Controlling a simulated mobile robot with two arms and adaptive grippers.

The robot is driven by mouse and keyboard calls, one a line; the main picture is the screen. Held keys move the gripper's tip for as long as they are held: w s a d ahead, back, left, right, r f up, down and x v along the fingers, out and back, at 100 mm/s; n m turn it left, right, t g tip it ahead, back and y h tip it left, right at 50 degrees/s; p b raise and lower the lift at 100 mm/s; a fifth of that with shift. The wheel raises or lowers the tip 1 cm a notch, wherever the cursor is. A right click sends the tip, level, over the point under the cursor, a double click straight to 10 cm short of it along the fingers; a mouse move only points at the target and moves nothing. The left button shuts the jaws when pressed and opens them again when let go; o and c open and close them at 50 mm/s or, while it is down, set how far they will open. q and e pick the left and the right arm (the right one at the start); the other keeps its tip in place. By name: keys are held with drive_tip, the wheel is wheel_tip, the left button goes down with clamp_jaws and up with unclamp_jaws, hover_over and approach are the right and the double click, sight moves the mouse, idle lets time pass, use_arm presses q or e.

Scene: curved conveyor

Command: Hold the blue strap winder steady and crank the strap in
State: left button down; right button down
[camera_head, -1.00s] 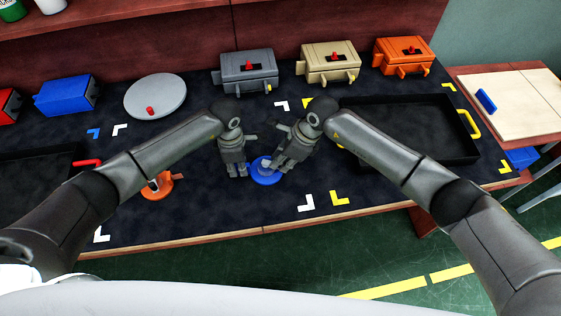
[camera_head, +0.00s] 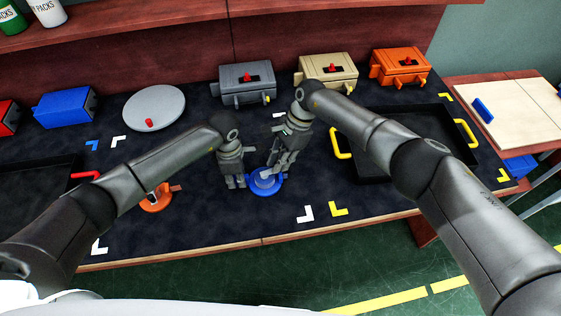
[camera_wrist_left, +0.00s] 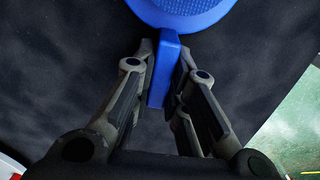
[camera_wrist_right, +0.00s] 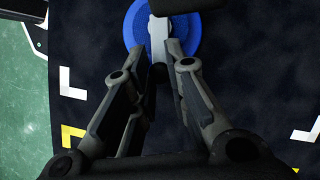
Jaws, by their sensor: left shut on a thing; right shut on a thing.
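The blue strap winder (camera_head: 264,188) lies on the dark mat at the middle front of the table. My left gripper (camera_head: 235,184) stands at its left side. In the left wrist view its fingers are shut on the blue tab (camera_wrist_left: 165,65) that sticks out from the round body (camera_wrist_left: 185,8). My right gripper (camera_head: 271,173) is over the winder's top. In the right wrist view its fingers are shut on the pale grey crank (camera_wrist_right: 158,38), above the blue disc (camera_wrist_right: 182,52). The fingers and a dark part hide some of the crank. The strap cannot be clearly made out.
An orange winder (camera_head: 155,202) lies to the left. A black tray with yellow handles (camera_head: 460,165) is on the right, another with a red handle (camera_head: 40,192) on the left. A grey round turntable (camera_head: 155,103) and several coloured boxes (camera_head: 247,84) stand behind.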

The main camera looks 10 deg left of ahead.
drive_tip(key=shift+w+n, duration=0.15)
drive_tip(key=shift+n, duration=0.15)
idle(0.4)
drive_tip(key=c, duration=1.4)
unclamp_jaws()
drive_tip(key=v, duration=1.2)
drive_tip(key=shift+a, duration=0.1)
